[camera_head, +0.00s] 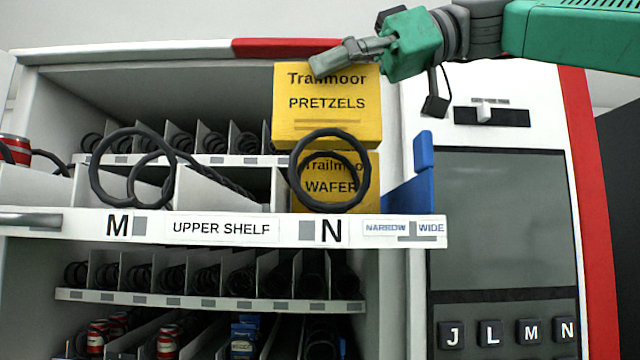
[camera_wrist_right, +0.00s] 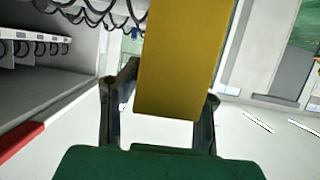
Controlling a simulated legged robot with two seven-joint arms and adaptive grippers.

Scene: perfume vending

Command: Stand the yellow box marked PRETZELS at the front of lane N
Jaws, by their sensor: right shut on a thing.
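The yellow PRETZELS box (camera_head: 327,118) is upright above lane N of the pulled-out upper shelf (camera_head: 275,228). My right gripper (camera_head: 330,62) is shut on its top from above. In the right wrist view the box (camera_wrist_right: 180,65) sits between the two fingers. Below it, a yellow WAFER box (camera_head: 368,172) stands in lane N behind the black coil (camera_head: 294,180). The PRETZELS box's lower edge overlaps the coil's top and the WAFER box's top in the picture; I cannot tell if they touch. My left gripper is not in view.
A blue upright plate (camera_head: 422,165) stands at the shelf's right end, beside a NARROW/WIDE slider (camera_head: 410,230). Lane M has a black coil (camera_head: 97,185) at its front. The machine's screen and key panel (camera_head: 505,210) is on the right. Lower shelves hold cans.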

